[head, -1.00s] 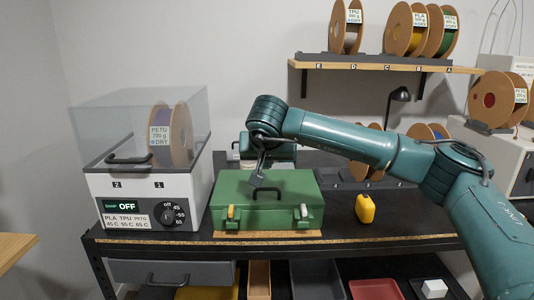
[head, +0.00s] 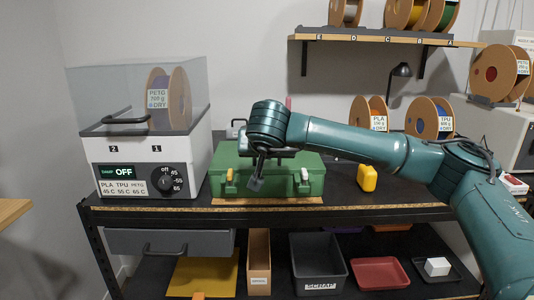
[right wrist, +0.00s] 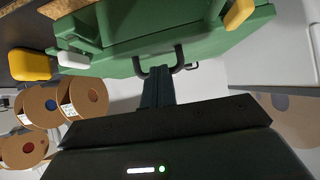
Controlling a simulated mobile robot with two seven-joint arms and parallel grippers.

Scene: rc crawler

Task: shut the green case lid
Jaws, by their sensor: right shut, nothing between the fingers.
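The green case (head: 290,160) stands on the black bench with its lid down flat on its body. A yellow latch (head: 229,175) and a white latch (head: 304,174) show on its front. In the right wrist view the case (right wrist: 125,30) fills the top, with its dark handle (right wrist: 160,60) between the latches. My right gripper (head: 257,183) hangs in front of the case, with its fingers shut and empty. In the right wrist view its fingertips (right wrist: 157,85) are by the handle; I cannot tell whether they touch. My arm hides part of the lid. My left gripper is not in view.
The dryer box (head: 140,150) with a clear cover stands left of the case. A yellow bottle (head: 367,178) stands to the right, with spools behind. Several bins, including a red tray (head: 381,272), sit on the lower shelf.

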